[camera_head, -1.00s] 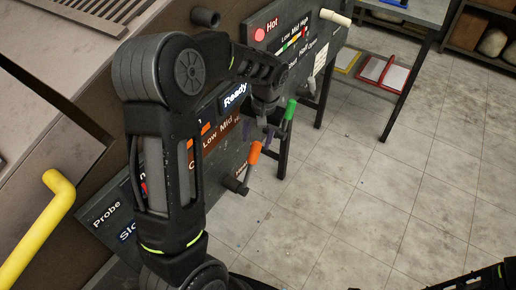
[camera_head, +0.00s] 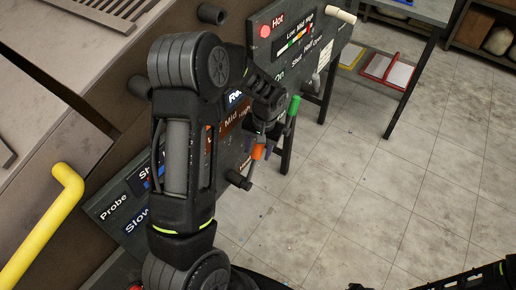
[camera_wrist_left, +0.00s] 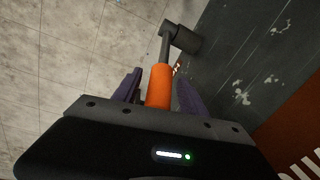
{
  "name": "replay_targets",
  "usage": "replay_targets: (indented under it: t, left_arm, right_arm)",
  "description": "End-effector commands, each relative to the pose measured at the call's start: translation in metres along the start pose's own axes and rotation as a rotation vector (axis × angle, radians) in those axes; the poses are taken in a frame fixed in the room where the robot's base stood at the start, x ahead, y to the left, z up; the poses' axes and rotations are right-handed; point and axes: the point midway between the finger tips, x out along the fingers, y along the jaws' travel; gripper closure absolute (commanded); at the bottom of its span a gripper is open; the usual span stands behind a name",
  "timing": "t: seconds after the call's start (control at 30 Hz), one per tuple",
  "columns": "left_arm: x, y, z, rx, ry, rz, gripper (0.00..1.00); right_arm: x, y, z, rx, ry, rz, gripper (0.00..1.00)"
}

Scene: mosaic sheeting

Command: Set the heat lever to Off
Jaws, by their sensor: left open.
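The lever with the orange handle (camera_head: 258,152) stands out from the dark control panel, beside an orange-brown strip (camera_head: 238,128) marked Mid and High. In the left wrist view the orange handle (camera_wrist_left: 158,87) lies between the two purple fingers of my left gripper (camera_wrist_left: 158,92). The gripper is open, with a gap visible on either side of the handle. The lever's thin rod runs to a dark round pivot (camera_wrist_left: 184,39) on the panel. In the head view my left gripper (camera_head: 263,140) covers part of the handle, and my arm hides part of the strip.
A lever with a green handle (camera_head: 293,106) stands close behind my left gripper. A white handle (camera_head: 340,16) sticks out at the panel's far end. A thick yellow bar (camera_head: 42,225) is at the left. The tiled floor (camera_head: 370,190) to the right is open.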

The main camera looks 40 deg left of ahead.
Motion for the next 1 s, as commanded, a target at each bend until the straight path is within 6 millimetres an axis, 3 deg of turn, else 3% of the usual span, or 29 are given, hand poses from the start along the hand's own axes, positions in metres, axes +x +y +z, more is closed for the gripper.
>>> replay_targets:
  t: [0.13,0.73,1.0]
  left_arm:
    - [-0.0001,-0.0001,0.0001,0.000,0.000,0.000,0.52]
    - [-0.0005,0.0000,0.0001,-0.001,-0.001,0.000,1.00]
    - [-0.0005,0.0000,0.0001,-0.001,-0.001,0.000,1.00]
  right_arm:
    - [0.0002,0.0001,0.0001,0.000,0.000,0.000,1.00]
    - [0.0001,0.0000,0.0001,0.000,0.000,0.000,1.00]
    - [0.0001,0.0000,0.0001,0.000,0.000,0.000,1.00]
